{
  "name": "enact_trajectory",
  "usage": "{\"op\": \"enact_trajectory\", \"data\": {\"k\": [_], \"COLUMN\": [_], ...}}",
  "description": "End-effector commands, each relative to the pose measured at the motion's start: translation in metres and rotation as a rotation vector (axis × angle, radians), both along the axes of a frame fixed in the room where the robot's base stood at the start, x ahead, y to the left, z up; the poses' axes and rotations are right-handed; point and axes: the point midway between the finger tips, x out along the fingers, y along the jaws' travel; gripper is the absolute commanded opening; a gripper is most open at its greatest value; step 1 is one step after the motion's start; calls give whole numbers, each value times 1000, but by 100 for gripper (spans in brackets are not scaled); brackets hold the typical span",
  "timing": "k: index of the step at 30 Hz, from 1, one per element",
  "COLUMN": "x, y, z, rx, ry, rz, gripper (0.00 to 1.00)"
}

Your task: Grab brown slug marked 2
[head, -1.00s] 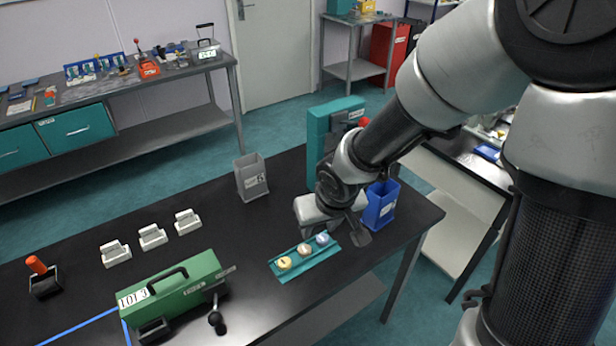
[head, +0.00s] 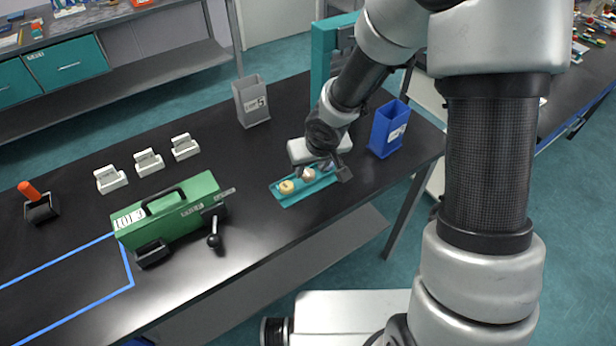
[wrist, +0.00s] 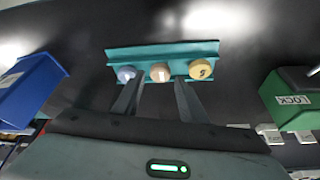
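A teal tray (head: 290,200) on the black bench holds a yellow slug (head: 287,187), a tan-brown slug (head: 308,174) and a pale lavender slug, partly hidden by my gripper in the head view. In the wrist view the brown slug (wrist: 160,73) is in the middle, the lavender slug (wrist: 125,74) left and the yellow slug (wrist: 201,69) right. The brown slug's mark is too blurred to read surely. My gripper (wrist: 157,90) is open and empty; its fingertips appear either side of the brown slug. I cannot tell whether they touch anything.
A blue bin (head: 389,130) stands right of the tray and a grey bin (head: 252,101) behind it. A green box marked LOT 3 (head: 170,210) with a black lever stands left. Several white blocks (head: 148,162) sit behind it. Bench in front of the tray is clear.

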Motion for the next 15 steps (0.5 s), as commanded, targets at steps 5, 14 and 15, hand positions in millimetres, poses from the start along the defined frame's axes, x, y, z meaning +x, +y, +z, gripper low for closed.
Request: {"op": "enact_trajectory", "data": {"k": [5, 14, 15], "x": [8, 10, 10], "y": [4, 4, 4], "z": [-23, -24, -24], "rx": [0, 0, 0], "ry": [0, 0, 0], "rz": [2, -1, -1], "gripper": [38, 37, 30]}}
